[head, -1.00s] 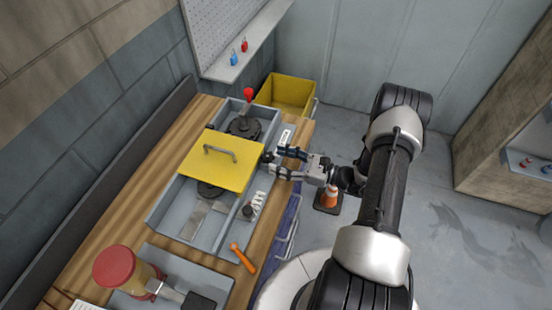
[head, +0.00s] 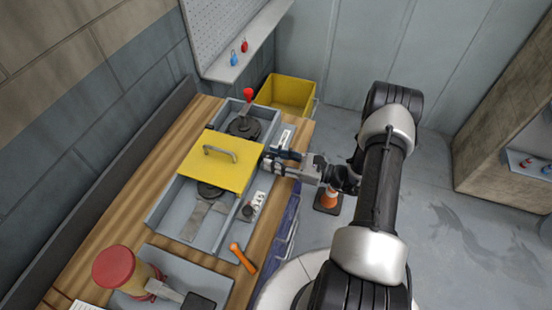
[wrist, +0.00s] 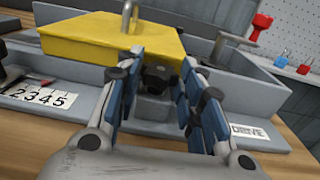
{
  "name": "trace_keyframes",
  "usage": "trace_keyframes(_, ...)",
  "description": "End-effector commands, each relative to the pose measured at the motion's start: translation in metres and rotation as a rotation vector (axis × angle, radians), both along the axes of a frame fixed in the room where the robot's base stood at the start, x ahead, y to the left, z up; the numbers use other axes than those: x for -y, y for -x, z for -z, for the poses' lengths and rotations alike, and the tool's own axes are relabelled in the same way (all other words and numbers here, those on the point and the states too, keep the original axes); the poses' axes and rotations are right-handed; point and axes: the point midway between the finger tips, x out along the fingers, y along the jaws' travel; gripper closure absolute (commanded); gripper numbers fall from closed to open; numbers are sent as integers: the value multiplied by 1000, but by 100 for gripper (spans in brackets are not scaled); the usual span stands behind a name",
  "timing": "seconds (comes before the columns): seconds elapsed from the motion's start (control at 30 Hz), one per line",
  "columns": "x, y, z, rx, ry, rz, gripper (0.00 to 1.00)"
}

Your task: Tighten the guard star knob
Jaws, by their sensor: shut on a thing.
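The yellow guard (head: 222,160) with its grey handle lies across the grey trough; it also shows in the wrist view (wrist: 100,38). The dark star knob (wrist: 155,80) is on the side of the trough just below the guard's near edge. My gripper (wrist: 160,70) has its blue-padded fingers on either side of the knob, shut on it. In the head view my gripper (head: 269,159) reaches in from the right and hides the knob. How far the knob is turned cannot be told.
A red-knobbed lever (head: 248,95) stands behind the guard. A number plate (wrist: 45,97) and a DRIVE label (wrist: 249,132) flank the gripper. An orange-handled tool (head: 242,257) lies on the wooden bench. A yellow bin (head: 288,93) is at the far end.

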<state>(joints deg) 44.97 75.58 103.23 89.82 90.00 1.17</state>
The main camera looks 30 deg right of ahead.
Motion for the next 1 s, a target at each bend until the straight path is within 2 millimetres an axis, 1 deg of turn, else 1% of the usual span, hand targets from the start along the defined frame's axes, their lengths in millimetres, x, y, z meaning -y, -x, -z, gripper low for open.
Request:
trace_keyframes(0.03,0,0,0,0,0,0,81)
trace_keyframes(0.17,0,0,0,0,0,0,89)
trace_keyframes(0.47,-2,2,-1,-2,-2,48,89)
trace_keyframes(1.0,-11,7,0,-4,-1,398,89)
